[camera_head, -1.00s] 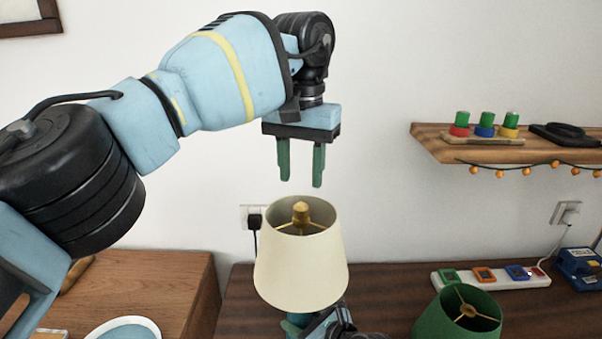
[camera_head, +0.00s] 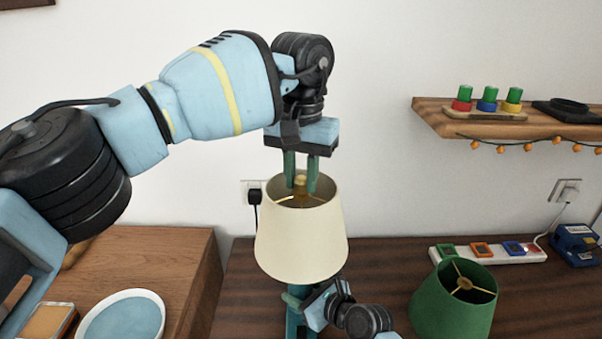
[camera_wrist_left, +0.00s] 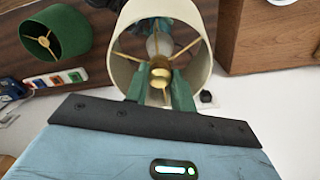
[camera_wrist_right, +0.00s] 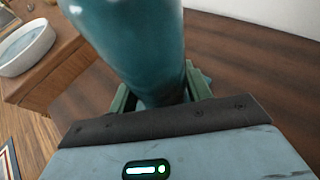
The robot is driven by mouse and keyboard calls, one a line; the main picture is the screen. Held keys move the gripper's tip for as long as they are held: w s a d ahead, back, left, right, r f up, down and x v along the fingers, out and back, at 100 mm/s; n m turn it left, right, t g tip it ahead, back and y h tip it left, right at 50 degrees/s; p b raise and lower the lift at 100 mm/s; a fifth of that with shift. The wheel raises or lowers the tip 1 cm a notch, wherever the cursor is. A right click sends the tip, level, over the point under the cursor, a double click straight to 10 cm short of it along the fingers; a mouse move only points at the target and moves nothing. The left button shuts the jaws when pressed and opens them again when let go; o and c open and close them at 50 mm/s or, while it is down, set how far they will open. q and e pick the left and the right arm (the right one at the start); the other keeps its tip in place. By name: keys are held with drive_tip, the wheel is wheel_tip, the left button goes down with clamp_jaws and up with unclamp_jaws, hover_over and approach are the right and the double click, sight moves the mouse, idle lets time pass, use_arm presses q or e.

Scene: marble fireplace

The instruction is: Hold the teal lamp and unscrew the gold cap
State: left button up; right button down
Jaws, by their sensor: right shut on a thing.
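The teal lamp has a cream shade (camera_head: 301,238) and a teal body (camera_head: 295,318), upright on the dark table. The gold cap (camera_head: 299,180) sits at the top centre of the shade; it also shows in the left wrist view (camera_wrist_left: 160,73). My left gripper (camera_head: 301,190) points down into the shade's top, its fingers on either side of the cap, with small gaps showing in the left wrist view. My right gripper (camera_wrist_right: 160,95) is shut on the lamp's teal body, which fills the upper right wrist view. Its fingertips are partly hidden behind the body.
A green lampshade (camera_head: 455,303) stands right of the lamp. A white power strip (camera_head: 488,252) and a blue device (camera_head: 576,244) lie behind it. A wall shelf (camera_head: 520,126) holds coloured pegs. A brown cabinet (camera_head: 180,258) with a blue-filled white dish (camera_head: 122,318) is at left.

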use_arm(q)
clamp_jaws()
